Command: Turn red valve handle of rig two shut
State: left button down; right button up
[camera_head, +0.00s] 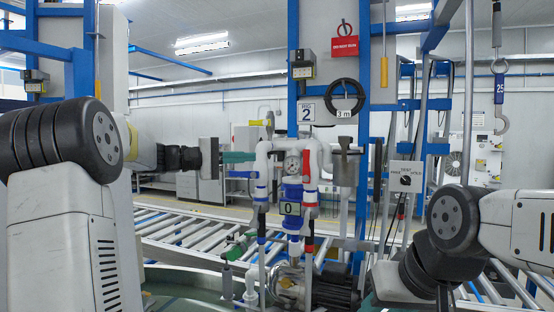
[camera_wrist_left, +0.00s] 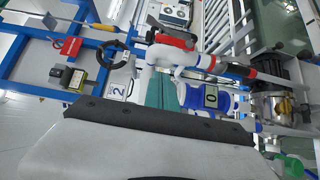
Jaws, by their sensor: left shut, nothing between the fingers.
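Rig two stands in the middle of the head view, under its sign "RIG 2" (camera_head: 305,112). Its red valve handle (camera_head: 307,165) lies upright along the right-hand white pipe, beside the round gauge (camera_head: 292,164). In the left wrist view, turned sideways, the red handle (camera_wrist_left: 172,40) shows near the top. My left gripper (camera_head: 238,157) has teal fingers, shut and empty, pointing right at the rig, left of the white pipes and apart from the handle. The fingers (camera_wrist_left: 158,90) also show in the left wrist view. My right gripper is out of view.
A blue meter (camera_head: 291,194) reading 0 sits below the gauge, with a pump (camera_head: 330,288) at the base. A black ring (camera_head: 345,97) and red tag (camera_head: 344,47) hang on the post. A switch box (camera_head: 405,174) stands right. Roller conveyors (camera_head: 185,232) run behind.

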aim_at(306, 166)
pick_arm(q)
jog(key=s+d+x, duration=0.1)
jog(key=s+x, duration=0.1)
jog(key=x, duration=1)
jog(key=shift+d, duration=0.45)
jog(key=shift+s, duration=0.15)
